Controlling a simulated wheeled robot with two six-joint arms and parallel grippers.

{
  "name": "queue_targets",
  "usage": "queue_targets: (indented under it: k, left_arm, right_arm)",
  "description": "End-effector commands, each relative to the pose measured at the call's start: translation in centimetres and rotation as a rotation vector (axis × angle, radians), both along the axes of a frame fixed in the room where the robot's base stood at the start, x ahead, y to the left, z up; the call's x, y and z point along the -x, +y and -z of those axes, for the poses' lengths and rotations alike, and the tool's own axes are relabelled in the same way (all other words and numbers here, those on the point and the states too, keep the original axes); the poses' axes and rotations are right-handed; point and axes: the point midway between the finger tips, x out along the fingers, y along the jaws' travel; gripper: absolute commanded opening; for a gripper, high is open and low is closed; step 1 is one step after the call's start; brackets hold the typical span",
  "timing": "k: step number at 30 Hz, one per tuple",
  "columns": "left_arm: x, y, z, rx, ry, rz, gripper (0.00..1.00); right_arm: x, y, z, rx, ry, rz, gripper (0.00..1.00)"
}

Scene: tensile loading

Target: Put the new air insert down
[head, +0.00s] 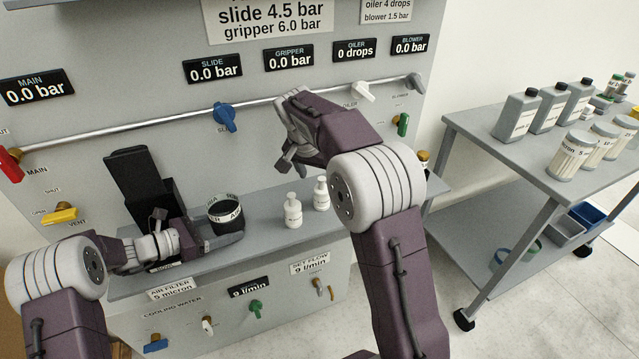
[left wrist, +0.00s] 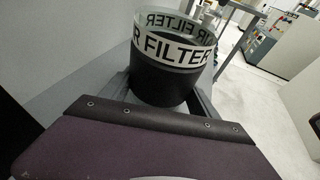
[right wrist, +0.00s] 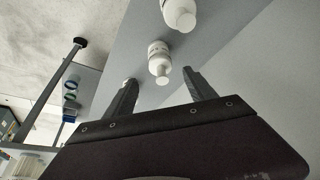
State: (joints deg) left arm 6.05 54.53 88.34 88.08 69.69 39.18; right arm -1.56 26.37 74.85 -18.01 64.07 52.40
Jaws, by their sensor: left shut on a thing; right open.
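A black cylinder with a clear band reading "AIR FILTER", which I take for the air insert (head: 226,213), stands upright over the grey shelf (head: 268,225). In the left wrist view the insert (left wrist: 160,82) fills the space between the two fingers. My left gripper (head: 228,238) is low over the shelf and shut on the insert. I cannot tell whether its base touches the shelf. My right gripper (head: 288,160) is open and empty, in front of the panel above the shelf. Its spread fingers also show in the right wrist view (right wrist: 160,88).
Two white bottles (head: 293,211) (head: 321,194) stand on the shelf right of the insert. A black box with a raised lid (head: 130,175) is behind my left arm. Valve handles and a rail (head: 150,125) line the panel. A grey cart (head: 500,150) with containers stands at right.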

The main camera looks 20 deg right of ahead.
Motion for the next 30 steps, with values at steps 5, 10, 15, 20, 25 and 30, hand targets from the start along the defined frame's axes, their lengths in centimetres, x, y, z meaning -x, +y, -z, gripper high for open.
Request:
queue_targets:
  k: [5, 10, 15, 20, 25, 30]
  left_arm:
    - [0.0, 0.0, 0.0, 0.000, 0.000, 0.000, 0.47]
    - [0.0, 0.0, 0.0, 0.000, 0.000, 0.000, 0.47]
    - [0.0, 0.0, 0.0, 0.000, 0.000, 0.000, 0.47]
    - [0.0, 0.0, 0.0, 0.000, 0.000, 0.000, 0.47]
    - [0.0, 0.0, 0.0, 0.000, 0.000, 0.000, 0.47]
    - [0.0, 0.0, 0.0, 0.000, 0.000, 0.000, 0.47]
  right_arm:
    - [0.2, 0.2, -0.5, 0.001, 0.004, -0.006, 0.69]
    - [0.0, 0.7, -1.4, -0.049, 0.064, -0.041, 0.69]
    - [-1.1, -0.7, -0.4, -0.088, 0.083, -0.006, 0.69]
    - [-1.2, -1.2, 0.9, -0.087, 0.090, 0.000, 0.69]
    - [-1.9, -1.8, 4.4, -0.087, 0.091, 0.001, 0.69]
    - [-2.3, -2.2, 6.3, -0.087, 0.087, 0.001, 0.69]
